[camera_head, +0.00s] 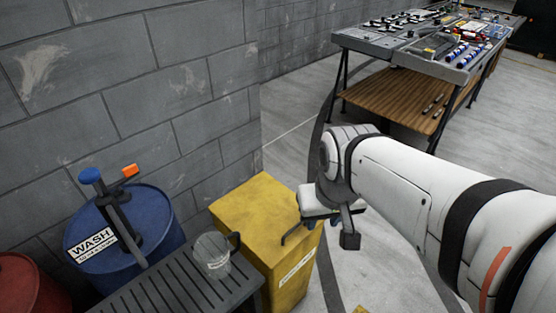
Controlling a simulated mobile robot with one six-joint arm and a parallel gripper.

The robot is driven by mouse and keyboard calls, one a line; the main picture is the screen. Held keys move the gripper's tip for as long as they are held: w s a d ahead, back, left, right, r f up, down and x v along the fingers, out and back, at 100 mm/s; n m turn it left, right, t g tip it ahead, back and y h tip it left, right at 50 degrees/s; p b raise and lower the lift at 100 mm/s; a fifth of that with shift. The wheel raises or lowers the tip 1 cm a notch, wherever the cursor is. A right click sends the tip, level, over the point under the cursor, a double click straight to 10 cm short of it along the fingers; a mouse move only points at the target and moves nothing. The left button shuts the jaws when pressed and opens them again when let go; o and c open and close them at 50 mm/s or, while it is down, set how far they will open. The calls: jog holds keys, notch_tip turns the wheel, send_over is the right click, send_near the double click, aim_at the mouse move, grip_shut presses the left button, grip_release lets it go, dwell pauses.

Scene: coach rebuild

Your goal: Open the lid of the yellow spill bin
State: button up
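The yellow spill bin (254,214) stands against the grey block wall, with its flat yellow lid down and a white label on its front face. A dark bent piece (291,235) shows at the lid's right front edge. It looks like a handle, but I cannot tell it clearly from a gripper finger. My gripper (328,228) is at the bin's right front edge, pointing down. Its dark fingers appear spread, with nothing seen between them. I cannot tell whether it touches the lid.
A slatted grey bench (170,293) with a clear jug (212,256) stands left of the bin. A blue WASH drum (150,215) with a pump and a red drum (25,285) are farther left. A cluttered worktable (400,50) stands at the back right. Floor between is clear.

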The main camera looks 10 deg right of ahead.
jog(key=w+f+m+b, duration=0.4)
jog(key=w+f+m, duration=0.1)
jog(key=w+f, duration=0.5)
jog(key=m+y+b, duration=0.1)
jog(key=m+b, duration=0.1)
jog(key=m, duration=0.4)
send_near(297, 225)
jog(key=shift+g, duration=0.4)
jog(key=f, duration=0.2)
jog(key=w+f, duration=0.1)
jog(key=f, duration=0.1)
jog(key=f+b, duration=0.1)
jog(key=f, duration=0.1)
jog(key=shift+w+a+f, duration=0.2)
jog(key=shift+w, duration=0.15)
jog(key=shift+w+a+f, duration=0.1)
jog(key=shift+f, duration=0.5)
jog(key=shift+c, duration=0.5)
grip_shut()
